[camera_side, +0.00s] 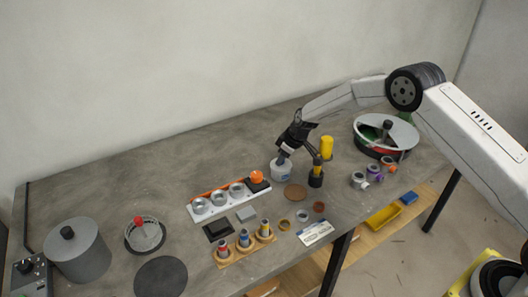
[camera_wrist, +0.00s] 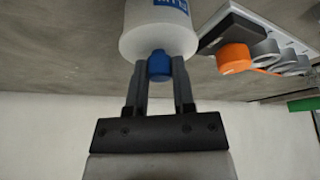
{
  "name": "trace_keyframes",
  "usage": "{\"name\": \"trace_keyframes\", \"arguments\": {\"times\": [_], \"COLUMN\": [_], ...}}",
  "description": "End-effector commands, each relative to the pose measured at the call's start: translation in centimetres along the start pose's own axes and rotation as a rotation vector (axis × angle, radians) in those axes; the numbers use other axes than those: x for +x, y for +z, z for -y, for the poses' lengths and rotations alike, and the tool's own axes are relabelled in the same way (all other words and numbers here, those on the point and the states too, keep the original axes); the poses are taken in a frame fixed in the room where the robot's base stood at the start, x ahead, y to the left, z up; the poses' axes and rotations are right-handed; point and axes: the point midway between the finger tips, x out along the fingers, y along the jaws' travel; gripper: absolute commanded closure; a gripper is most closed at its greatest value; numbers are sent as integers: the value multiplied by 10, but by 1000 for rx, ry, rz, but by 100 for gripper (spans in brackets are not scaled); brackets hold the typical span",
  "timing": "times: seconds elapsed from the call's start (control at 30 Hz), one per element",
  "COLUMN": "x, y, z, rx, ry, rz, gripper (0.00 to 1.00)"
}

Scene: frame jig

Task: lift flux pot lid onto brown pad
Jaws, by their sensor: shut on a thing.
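The flux pot (camera_side: 280,171) is a small white pot with a blue label, standing upright on the grey bench; it also shows in the wrist view (camera_wrist: 150,30). Its lid has a blue knob (camera_wrist: 158,64). My gripper (camera_side: 284,157) is over the pot, pointing down, and its two fingers are shut on the knob, one on each side. The knob meets the white top of the pot, and I see no clear gap there. The brown pad (camera_side: 295,192) is a flat round disc on the bench, just right of and nearer than the pot, with nothing on it.

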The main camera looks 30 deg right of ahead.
Motion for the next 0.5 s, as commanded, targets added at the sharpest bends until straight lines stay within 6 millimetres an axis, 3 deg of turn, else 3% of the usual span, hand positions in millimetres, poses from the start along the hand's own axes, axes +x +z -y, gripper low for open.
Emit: {"name": "trace_keyframes", "arguments": {"times": [0.5], "x": [-10], "y": [-5], "z": [0], "rx": [-1], "ry": [0], "rz": [-1], "gripper": [100]}}
